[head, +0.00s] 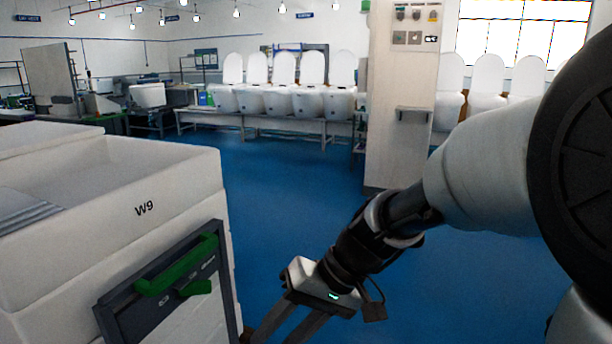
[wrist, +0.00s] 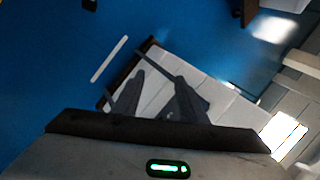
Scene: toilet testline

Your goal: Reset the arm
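My arm reaches in from the right in the head view and slopes down to the left. My gripper (head: 280,334) is at the bottom centre, just right of the white W9 bin (head: 145,208). Its fingers point down and to the left, and their tips are at or past the lower frame edge. In the wrist view my gripper (wrist: 160,82) has two dark fingers standing apart with nothing seen between them. Behind them is a white, box-like surface with dark edges (wrist: 221,98). Whether the fingers touch anything cannot be told.
A dark panel with a green handle (head: 180,270) is on the W9 bin's near side, close to my gripper. A white pillar (head: 402,120) stands behind my arm. Several white toilets (head: 282,100) line a bench at the back. The blue floor (head: 300,195) between is clear.

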